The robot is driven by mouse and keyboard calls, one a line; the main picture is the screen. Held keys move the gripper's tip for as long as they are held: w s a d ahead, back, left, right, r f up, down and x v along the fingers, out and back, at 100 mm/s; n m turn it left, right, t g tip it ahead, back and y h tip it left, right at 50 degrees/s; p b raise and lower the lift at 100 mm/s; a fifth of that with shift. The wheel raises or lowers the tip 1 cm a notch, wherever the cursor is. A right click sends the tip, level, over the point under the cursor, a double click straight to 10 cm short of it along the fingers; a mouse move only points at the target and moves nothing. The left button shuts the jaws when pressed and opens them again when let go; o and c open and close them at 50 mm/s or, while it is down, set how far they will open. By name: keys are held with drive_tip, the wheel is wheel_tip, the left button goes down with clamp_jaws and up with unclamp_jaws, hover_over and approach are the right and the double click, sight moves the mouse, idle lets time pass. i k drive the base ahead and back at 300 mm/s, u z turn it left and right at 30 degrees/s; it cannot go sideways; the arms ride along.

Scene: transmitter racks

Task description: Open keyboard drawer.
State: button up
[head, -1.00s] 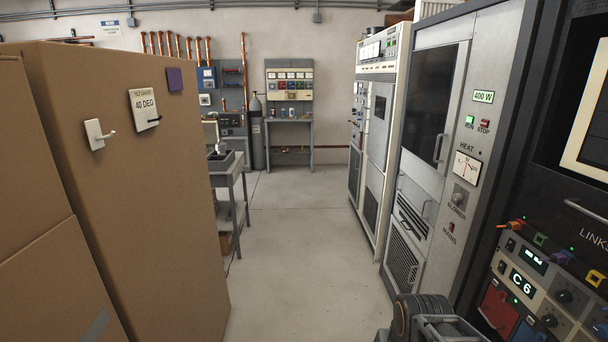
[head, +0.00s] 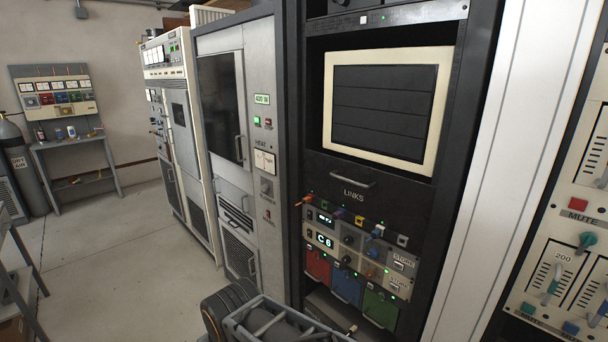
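A black drawer front (head: 340,184) with a light bar handle and the word LINKS below it sits under a cream-framed screen (head: 388,105) in the dark rack. It appears closed, flush with the rack. No label reading "keyboard" shows, so I cannot tell for sure that this is the keyboard drawer. Part of my own arm shows at the bottom centre, in front of the rack's foot. My gripper's fingertips are not visible.
Below the LINKS front is a panel (head: 360,255) with knobs and coloured plugs, then red, blue and green fronts with handles. A grey cabinet (head: 240,150) stands left, a slider console (head: 570,250) right. Open floor (head: 110,260) lies left; a grey table stands at the far left.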

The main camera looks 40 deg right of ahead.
sight(412, 191)
drive_tip(key=z, duration=1.7)
drive_tip(key=k, duration=0.5)
drive_tip(key=z, duration=0.45)
drive_tip(key=i, duration=0.6)
drive_tip(key=u, duration=0.15)
